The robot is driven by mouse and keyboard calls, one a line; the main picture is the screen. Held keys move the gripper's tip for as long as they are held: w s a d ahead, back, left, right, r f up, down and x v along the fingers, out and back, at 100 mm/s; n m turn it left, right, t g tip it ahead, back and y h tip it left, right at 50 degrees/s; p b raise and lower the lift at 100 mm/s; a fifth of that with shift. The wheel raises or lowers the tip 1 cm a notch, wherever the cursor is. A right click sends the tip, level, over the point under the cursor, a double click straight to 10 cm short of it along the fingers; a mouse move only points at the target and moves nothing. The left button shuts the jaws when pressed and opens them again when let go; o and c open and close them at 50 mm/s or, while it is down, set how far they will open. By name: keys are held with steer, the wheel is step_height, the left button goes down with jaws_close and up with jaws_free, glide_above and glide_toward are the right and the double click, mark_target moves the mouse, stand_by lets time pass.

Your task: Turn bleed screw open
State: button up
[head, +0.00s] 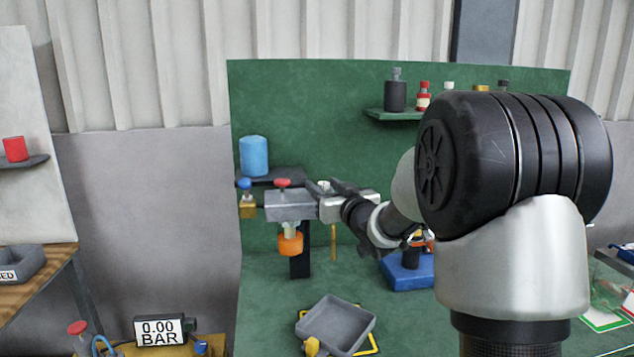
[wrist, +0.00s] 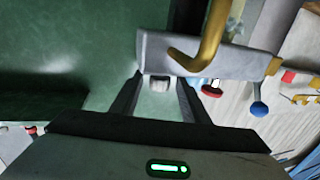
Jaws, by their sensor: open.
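A grey valve block (head: 288,206) stands out in front of the green panel, with a red knob (head: 282,183) on top and an orange cup (head: 290,243) below. In the wrist view the block (wrist: 225,62) crosses ahead of my gripper (wrist: 159,84). A small pale stub (wrist: 159,82), which looks like the bleed screw, sits at the block's near end between my fingertips. My gripper is open, one finger on each side of the stub, with gaps visible. In the head view my gripper (head: 330,192) is at the block's right end, and the screw is hard to make out.
A yellow bent tube (wrist: 207,45) passes close over the block. A blue knob (head: 244,183) on a brass fitting is at the block's left. A grey tray (head: 337,324) lies on the green bench below. A gauge (head: 160,331) reads 0.00 BAR.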

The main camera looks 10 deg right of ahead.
steer(key=shift+x, duration=2.35)
jaws_close()
